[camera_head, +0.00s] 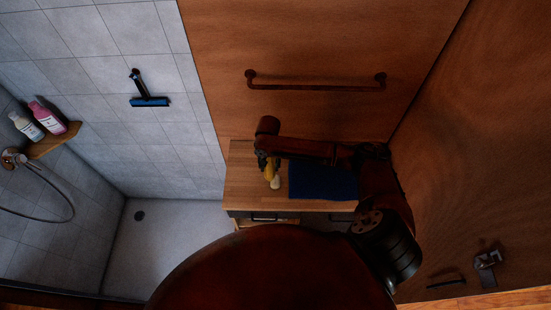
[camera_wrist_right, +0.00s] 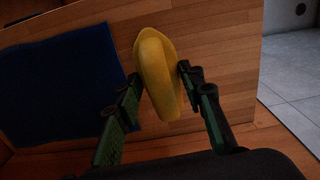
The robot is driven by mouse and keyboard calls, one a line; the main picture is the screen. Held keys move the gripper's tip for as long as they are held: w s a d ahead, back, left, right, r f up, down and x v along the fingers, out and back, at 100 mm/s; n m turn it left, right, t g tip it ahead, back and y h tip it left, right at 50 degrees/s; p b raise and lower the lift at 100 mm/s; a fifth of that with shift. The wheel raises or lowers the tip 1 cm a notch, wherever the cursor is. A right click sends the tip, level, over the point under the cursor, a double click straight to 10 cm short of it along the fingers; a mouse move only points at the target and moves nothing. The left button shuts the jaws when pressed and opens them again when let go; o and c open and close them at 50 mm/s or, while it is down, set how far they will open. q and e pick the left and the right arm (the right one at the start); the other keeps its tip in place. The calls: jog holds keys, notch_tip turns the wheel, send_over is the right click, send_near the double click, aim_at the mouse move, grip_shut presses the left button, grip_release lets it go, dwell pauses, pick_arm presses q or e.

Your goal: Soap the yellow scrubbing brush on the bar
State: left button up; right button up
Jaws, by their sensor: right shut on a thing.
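The yellow scrubbing brush (camera_head: 270,171) is at my right gripper (camera_head: 264,160), over the left part of the wooden counter. In the right wrist view the brush (camera_wrist_right: 158,72) sits between the two fingers of the right gripper (camera_wrist_right: 160,82), which is shut on it. Its rounded yellow back faces the camera, and its bristles are hidden. A small pale piece (camera_head: 275,183) shows just below the brush in the head view. I cannot tell whether it is the soap bar or part of the brush. No bar is clear in the wrist view. My left gripper is not in view.
A dark blue cloth (camera_head: 322,180) lies on the wooden counter (camera_head: 240,185), right of the brush. A rail (camera_head: 315,87) is on the wall behind. The tiled shower to the left has a squeegee (camera_head: 148,99) and a corner shelf (camera_head: 52,141) with bottles.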

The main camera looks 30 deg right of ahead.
jog(key=shift+s+d+f+m+p, duration=0.15)
jog(key=shift+s+d+f+p, duration=0.1)
jog(key=shift+d+p, duration=0.2)
jog(key=shift+s+d+f+m+p, duration=0.2)
jog(key=shift+d+p, duration=0.15)
jog(key=shift+d, duration=0.15)
pick_arm(q)
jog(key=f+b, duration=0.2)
jog(key=b, duration=0.2)
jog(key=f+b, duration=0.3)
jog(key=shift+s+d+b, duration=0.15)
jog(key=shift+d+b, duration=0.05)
jog(key=shift+b, duration=0.2)
pick_arm(e)
jog(key=f, duration=0.6)
jog(key=shift+d+f, duration=0.25)
jog(key=shift+f, duration=0.1)
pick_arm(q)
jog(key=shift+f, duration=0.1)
pick_arm(e)
jog(key=shift+f, duration=0.5)
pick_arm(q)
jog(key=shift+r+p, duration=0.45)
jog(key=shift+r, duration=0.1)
pick_arm(e)
jog(key=shift+s+f, duration=0.15)
jog(key=shift+s, duration=0.1)
dwell(1.2)
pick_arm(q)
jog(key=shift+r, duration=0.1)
